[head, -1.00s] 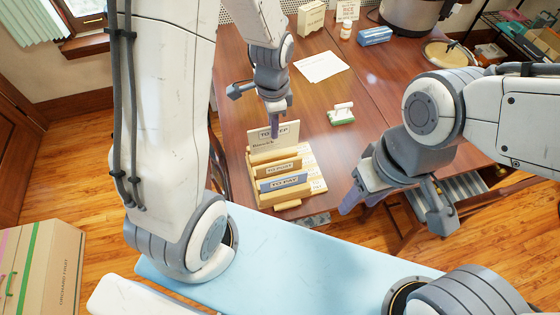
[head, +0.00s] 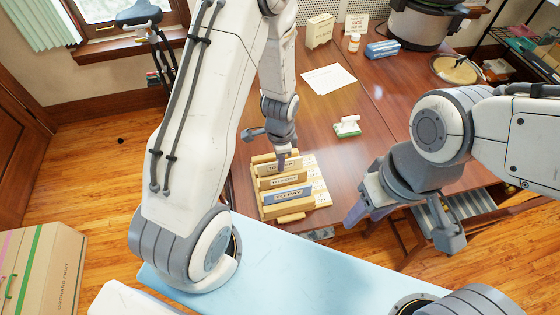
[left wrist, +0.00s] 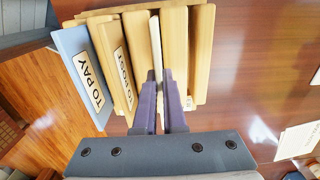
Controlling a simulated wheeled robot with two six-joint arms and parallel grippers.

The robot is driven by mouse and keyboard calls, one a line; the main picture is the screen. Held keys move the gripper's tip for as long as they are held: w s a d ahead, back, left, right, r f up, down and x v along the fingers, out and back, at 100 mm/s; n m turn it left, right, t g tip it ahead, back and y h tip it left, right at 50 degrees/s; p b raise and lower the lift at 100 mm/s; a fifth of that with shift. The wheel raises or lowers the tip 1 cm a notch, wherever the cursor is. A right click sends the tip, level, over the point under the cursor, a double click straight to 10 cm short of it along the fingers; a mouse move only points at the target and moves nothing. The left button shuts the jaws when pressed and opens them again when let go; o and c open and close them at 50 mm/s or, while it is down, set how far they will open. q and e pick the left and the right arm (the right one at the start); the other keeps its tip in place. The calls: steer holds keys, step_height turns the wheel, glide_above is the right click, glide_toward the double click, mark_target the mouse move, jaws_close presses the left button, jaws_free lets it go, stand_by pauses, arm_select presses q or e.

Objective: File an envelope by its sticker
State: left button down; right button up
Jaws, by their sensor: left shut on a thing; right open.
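A wooden letter sorter (head: 290,215) stands at the table's near edge. Its boards carry the labels TO PAY on blue, TO POST, and a partly hidden one behind that looks like TO KEEP. My left gripper (head: 283,160) is at the sorter's rear boards. In the left wrist view its fingers (left wrist: 160,105) are shut on the envelope (left wrist: 156,45), a thin pale edge standing between the board behind TO POST and a further board. The envelope's face and sticker are hidden there. My right gripper (head: 400,222) is open and empty, right of the sorter.
A green-based stamp-like object (head: 347,127) and a white paper (head: 328,79) lie behind the sorter. A blue box (head: 382,49), a cream box (head: 320,30) and a large pot (head: 412,25) stand farther back.

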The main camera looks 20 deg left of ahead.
arm_select(q)
steer(key=c, duration=1.4)
jaws_free()
steer(key=shift+f, duration=0.15)
steer(key=o, duration=0.4)
step_height(320, 180, up, 12)
steer(key=s+d+r+n, duration=0.1)
steer(key=s+d+r, duration=0.2)
steer(key=s, duration=0.3)
steer(key=s+d+r+n, duration=0.1)
steer(key=s+d+r, duration=0.2)
steer(key=s+d, duration=0.2)
steer(key=s+d+r+n+h, duration=0.1)
steer(key=s+d+r, duration=0.3)
steer(key=s, duration=0.3)
steer(key=shift+d+n, duration=0.25)
steer(key=shift+n, duration=0.15)
steer(key=shift+s+r, duration=0.1)
